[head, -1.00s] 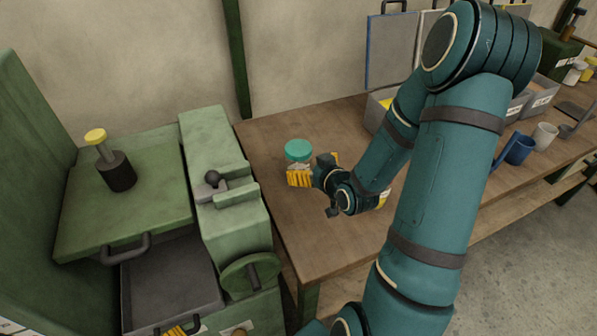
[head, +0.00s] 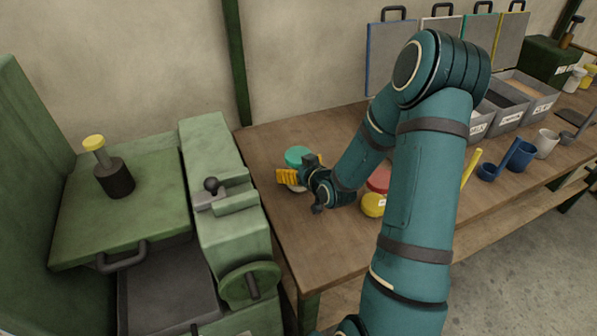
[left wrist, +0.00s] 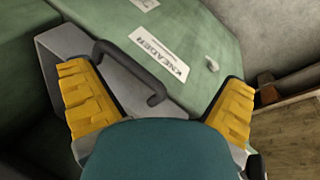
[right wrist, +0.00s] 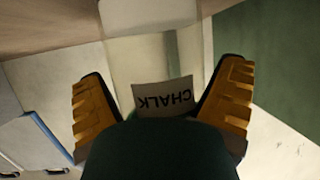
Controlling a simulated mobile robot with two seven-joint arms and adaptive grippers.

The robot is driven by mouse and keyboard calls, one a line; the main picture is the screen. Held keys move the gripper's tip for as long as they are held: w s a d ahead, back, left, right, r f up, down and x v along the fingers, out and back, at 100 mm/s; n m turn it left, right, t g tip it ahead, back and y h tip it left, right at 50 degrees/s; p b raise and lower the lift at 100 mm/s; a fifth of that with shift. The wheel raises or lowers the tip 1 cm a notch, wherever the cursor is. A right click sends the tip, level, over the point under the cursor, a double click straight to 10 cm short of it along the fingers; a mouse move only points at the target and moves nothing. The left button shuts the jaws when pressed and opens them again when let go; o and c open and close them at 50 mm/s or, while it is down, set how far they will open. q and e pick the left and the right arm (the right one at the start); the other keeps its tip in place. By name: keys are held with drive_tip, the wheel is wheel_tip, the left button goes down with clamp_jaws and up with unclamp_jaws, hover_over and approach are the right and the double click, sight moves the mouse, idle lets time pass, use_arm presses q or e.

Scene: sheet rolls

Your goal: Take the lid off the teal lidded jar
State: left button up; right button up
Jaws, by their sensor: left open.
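The teal lidded jar stands on the wooden bench in the head view; its teal lid (head: 298,155) is on top. My right gripper (head: 299,172) is at the jar's body, below the lid, with a yellow finger across its near side. In the right wrist view, a pale jar (right wrist: 120,55) labelled CHALK appears upside down between the fingers of my right gripper (right wrist: 163,80), which look spread. Its lid is hidden there, and I cannot tell whether the fingers touch it. My left gripper (left wrist: 153,80) is open and empty, over the green machine with its dark handle.
A red-lidded jar (head: 379,179) and a yellow-lidded jar (head: 373,204) stand right of my right gripper, partly behind my arm. The green machine (head: 212,165) borders the bench on the left. Grey bins (head: 525,88) and mugs (head: 519,156) are farther right. The bench's front left is clear.

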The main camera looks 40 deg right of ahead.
drive_tip(key=c, duration=0.8)
drive_tip(key=shift+r, duration=0.15)
wheel_tip(320, 180, up, 10)
drive_tip(key=p, duration=0.2)
drive_tip(key=shift+p, duration=0.35)
drive_tip(key=o, duration=0.7)
drive_tip(key=c, duration=0.7)
